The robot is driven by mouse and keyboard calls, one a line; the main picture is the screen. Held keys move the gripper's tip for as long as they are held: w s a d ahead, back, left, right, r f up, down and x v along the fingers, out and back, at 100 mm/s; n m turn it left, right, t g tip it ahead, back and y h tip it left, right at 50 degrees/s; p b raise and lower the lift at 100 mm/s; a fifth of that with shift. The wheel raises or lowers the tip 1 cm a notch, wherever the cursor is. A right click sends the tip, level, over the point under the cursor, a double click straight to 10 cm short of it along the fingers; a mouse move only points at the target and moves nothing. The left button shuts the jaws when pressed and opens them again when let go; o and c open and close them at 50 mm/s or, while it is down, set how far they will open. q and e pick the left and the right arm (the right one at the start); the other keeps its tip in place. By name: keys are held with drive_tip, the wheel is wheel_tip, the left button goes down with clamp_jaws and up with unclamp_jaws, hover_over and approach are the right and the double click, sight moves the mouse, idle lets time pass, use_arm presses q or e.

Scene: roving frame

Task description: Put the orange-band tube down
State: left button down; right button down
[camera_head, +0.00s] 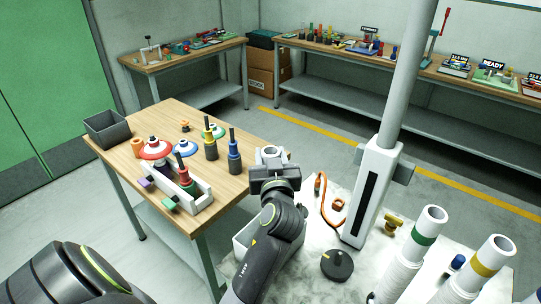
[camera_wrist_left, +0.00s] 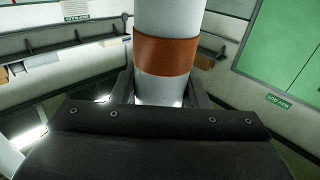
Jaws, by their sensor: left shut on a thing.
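My left gripper (camera_head: 270,168) is shut on the orange-band tube, a white hollow tube. Its open top (camera_head: 270,154) shows above the jaws in the head view. In the left wrist view the tube (camera_wrist_left: 168,15) stands upright between the fingers, with its orange band (camera_wrist_left: 166,55) just above the jaws. The tube's lower end is hidden. In the head view the gripper is at the right edge of the near wooden table (camera_head: 245,135); I cannot tell its height. A green-band tube (camera_head: 424,238) and a yellow-band tube (camera_head: 488,262) stand at the lower right. My right gripper is not in view.
A pale surface at the lower middle holds a black round knob (camera_head: 337,264) and an orange cable (camera_head: 325,205). A grey post stands to the right.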

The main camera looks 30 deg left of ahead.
use_arm(q)
drive_tip(key=c, duration=1.3)
unclamp_jaws()
drive_tip(key=shift+f, duration=0.2)
drive_tip(key=o, duration=0.5)
drive_tip(key=shift+r, duration=0.1)
